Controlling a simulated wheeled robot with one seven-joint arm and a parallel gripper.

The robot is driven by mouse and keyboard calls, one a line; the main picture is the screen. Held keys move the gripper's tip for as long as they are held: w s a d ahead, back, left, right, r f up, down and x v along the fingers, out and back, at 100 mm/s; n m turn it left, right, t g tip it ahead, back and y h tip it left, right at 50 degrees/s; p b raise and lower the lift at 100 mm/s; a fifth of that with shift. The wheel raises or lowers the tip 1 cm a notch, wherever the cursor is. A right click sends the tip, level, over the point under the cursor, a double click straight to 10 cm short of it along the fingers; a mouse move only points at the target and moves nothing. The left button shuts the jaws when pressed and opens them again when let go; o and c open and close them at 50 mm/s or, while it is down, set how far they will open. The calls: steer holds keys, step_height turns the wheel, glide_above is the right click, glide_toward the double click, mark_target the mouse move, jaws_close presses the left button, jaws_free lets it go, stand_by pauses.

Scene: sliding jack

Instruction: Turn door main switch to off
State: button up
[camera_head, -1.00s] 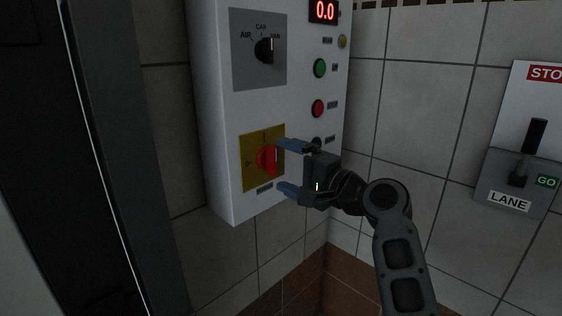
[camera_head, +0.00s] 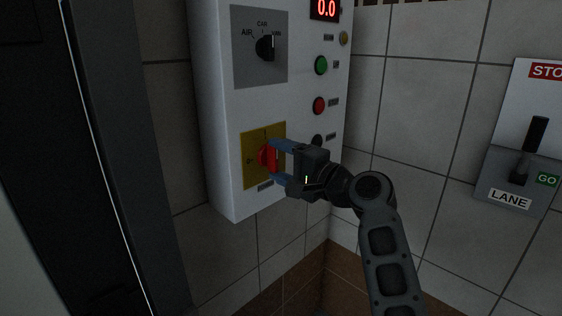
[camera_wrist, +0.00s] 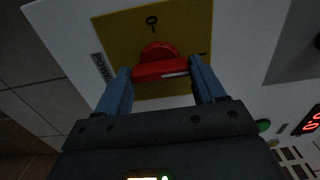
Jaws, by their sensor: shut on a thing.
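The red rotary switch (camera_head: 266,158) sits on a yellow plate (camera_head: 250,175) low on the white control box. Its handle stands upright in the head view, with a 0 mark to its left and an I mark above it. In the wrist view the red handle (camera_wrist: 160,70) lies crosswise between the blue fingers, its white line at the right end, on the side of the I mark. My gripper (camera_head: 275,163) is shut on the handle, one finger at its top end and one at its bottom end.
The white control box (camera_head: 220,130) also carries a black selector knob (camera_head: 265,46), a green button (camera_head: 321,65) and a red button (camera_head: 320,105). A lever box (camera_head: 515,180) marked LANE hangs on the tiled wall at right. A dark frame stands at left.

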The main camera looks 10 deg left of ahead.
steer(key=shift+c, duration=1)
steer(key=shift+f+b, duration=0.15)
steer(key=shift+b, duration=0.2)
steer(key=shift+f+n+b, duration=0.15)
steer(key=shift+n+b, duration=0.55)
steer(key=n+b, duration=0.2)
steer(key=b, duration=0.1)
steer(key=shift+f, duration=0.1)
steer(key=n+b, duration=0.9)
steer(key=shift+b, duration=0.3)
steer(key=shift+r+n+b, duration=0.15)
steer(key=shift+n+b, duration=0.85)
steer(key=shift+n, duration=0.4)
steer(key=shift+r+n+b, duration=0.1)
steer(key=shift+n+b, duration=0.9)
steer(key=shift+n, duration=0.4)
